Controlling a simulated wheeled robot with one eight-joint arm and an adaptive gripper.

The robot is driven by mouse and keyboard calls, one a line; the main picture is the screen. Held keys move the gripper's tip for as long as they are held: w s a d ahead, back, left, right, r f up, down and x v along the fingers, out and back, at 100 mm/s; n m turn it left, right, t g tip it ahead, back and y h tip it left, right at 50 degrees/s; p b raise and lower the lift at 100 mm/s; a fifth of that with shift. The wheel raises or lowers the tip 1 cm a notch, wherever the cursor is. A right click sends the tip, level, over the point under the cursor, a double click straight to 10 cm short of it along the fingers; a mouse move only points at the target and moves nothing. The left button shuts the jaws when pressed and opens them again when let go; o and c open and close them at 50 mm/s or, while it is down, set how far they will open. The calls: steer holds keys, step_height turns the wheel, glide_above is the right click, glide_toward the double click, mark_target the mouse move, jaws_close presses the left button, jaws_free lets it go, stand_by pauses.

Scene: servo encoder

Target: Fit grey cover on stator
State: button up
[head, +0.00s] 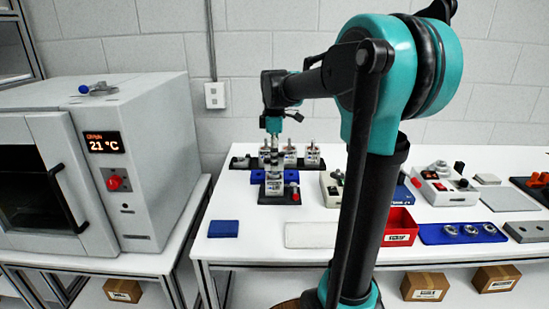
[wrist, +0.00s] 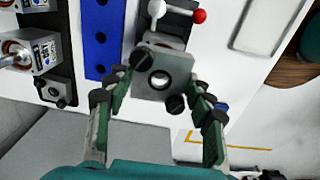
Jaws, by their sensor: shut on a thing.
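My gripper (wrist: 160,88) is shut on the grey cover (wrist: 160,78), a square plate with a round hole in its middle. In the wrist view the cover sits between the fingertips, in front of a dark fixture with a white lever and a red knob (wrist: 198,16). In the head view my gripper (head: 273,138) is small, above the fixture (head: 272,194). A labelled metal block, seemingly the stator (head: 274,184), shows at the fixture. The cover hides much of the fixture in the wrist view, so I cannot tell whether cover and stator touch.
A blue strip with holes (wrist: 101,42) lies beside the fixture. Similar labelled units (head: 312,155) stand in a black rack behind. A blue pad (head: 223,229) and a white plate (head: 311,235) lie in front. A red bin (head: 400,228) stands to the right.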

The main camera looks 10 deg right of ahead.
steer(key=shift+f, duration=0.2)
steer(key=shift+f, duration=0.75)
steer(key=shift+f, duration=0.25)
steer(key=shift+f, duration=0.65)
steer(key=o, duration=1.7)
steer(key=shift+r, duration=4.4)
steer(key=shift+s, duration=0.1)
